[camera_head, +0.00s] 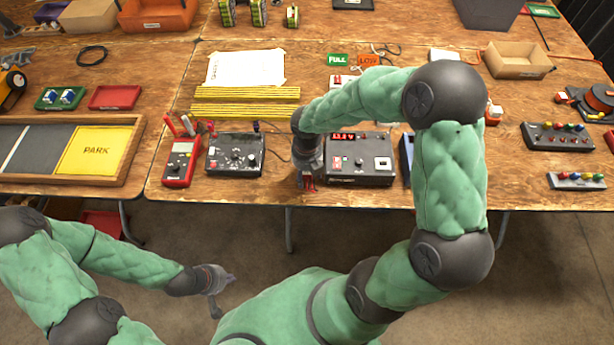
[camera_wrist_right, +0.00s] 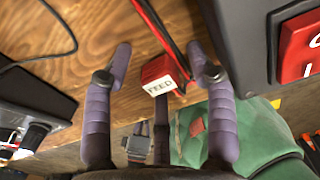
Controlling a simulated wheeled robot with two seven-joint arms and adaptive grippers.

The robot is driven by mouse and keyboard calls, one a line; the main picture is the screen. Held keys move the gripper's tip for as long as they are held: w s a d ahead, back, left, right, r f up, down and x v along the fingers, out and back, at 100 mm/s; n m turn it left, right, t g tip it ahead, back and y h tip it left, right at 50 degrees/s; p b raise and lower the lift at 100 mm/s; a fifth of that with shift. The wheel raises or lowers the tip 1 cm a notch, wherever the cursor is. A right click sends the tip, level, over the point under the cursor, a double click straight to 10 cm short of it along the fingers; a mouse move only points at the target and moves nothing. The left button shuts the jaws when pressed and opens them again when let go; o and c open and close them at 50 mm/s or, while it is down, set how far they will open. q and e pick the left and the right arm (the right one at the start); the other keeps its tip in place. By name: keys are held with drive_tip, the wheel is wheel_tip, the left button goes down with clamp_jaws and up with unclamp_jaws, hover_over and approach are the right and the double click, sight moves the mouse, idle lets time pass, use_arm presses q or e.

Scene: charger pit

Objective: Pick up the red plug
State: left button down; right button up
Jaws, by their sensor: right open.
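The red plug (camera_wrist_right: 157,69) is a small red block with a white label reading FEED, seen in the right wrist view. Red and black leads run up from it. It lies between the two fingers of my right gripper (camera_wrist_right: 161,62), with a gap on each side. The fingers are open. In the head view my right gripper (camera_head: 309,181) points down at the table's front edge, left of the grey power unit (camera_head: 360,173). Only small red bits show there, too small to tell apart. My left gripper (camera_head: 222,293) hangs empty and open over the floor, below the table edge.
A black control box (camera_head: 234,154) and a red multimeter (camera_head: 181,162) stand to the left of my right gripper. Yellow strips (camera_head: 245,102) lie behind. A wooden PARK tray (camera_head: 128,128) is farther left. In the wrist view, equipment stands close on both sides.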

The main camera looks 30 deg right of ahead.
drive_tip(key=shift+c, duration=0.3)
clamp_jaws()
drive_tip(key=shift+r, duration=0.15)
